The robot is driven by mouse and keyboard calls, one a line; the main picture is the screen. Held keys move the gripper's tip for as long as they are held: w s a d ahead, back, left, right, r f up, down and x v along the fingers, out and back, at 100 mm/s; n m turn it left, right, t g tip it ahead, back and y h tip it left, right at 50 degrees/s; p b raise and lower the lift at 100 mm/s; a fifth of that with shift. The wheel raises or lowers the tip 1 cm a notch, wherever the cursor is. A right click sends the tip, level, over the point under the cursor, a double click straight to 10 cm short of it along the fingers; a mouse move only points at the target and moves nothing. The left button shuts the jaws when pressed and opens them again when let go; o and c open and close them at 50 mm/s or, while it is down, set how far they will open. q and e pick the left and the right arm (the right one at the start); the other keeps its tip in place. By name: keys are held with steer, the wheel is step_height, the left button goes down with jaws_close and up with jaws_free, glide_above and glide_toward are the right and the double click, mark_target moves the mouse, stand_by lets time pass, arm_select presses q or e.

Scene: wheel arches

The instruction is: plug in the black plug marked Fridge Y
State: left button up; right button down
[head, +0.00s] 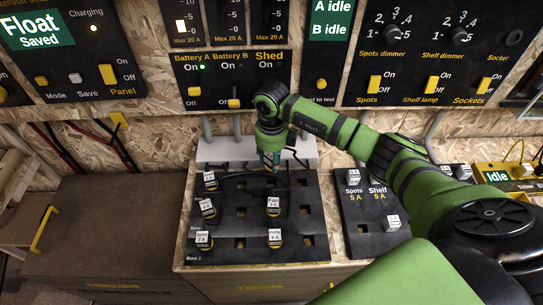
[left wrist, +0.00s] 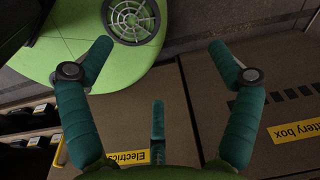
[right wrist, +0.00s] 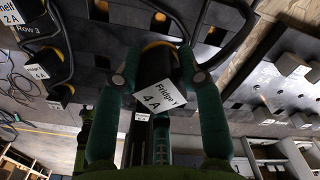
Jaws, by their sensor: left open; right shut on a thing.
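The black plug (right wrist: 158,64) with a white tag (right wrist: 161,93) reading "Fridge Y 4 A" is held between the fingers of my right gripper (right wrist: 157,72). In the head view my right gripper (head: 269,163) points down at the back edge of the black socket board (head: 220,252). The plug is mostly hidden there by the gripper. I cannot tell whether its front end touches the board. My left gripper (left wrist: 160,52) is open and empty, above brown boxes with yellow labels.
Several tagged plugs sit on the socket board, such as one at front left (head: 203,239) and one right of centre (head: 274,207). Empty square holes show between them. A smaller board (head: 350,214) stands to the right. A switch panel (head: 240,98) rises behind.

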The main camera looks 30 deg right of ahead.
steer(key=shift+f+b, duration=0.4)
steer(key=shift+f, duration=0.25)
step_height(320, 180, down, 4)
steer(key=b, duration=0.3)
steer(key=shift+f, duration=0.25)
steer(key=shift+f+b, duration=0.35)
steer(key=shift+b, duration=0.2)
arm_select(q)
steer(key=f, duration=0.1)
steer(key=d+f, duration=0.1)
steer(key=f, duration=0.3)
steer(key=shift+s+d, duration=0.1)
steer(key=shift+d, duration=0.15)
steer(key=shift+a, duration=0.2)
steer(key=shift+f, duration=0.1)
arm_select(e)
steer(key=shift+f, duration=0.1)
arm_select(q)
steer(key=shift+f+b, duration=0.6)
steer(key=shift+b, duration=0.15)
arm_select(e)
steer(key=shift+f, duration=0.7)
arm_select(q)
steer(key=shift+f, duration=0.25)
arm_select(e)
steer(key=shift+f, duration=0.25)
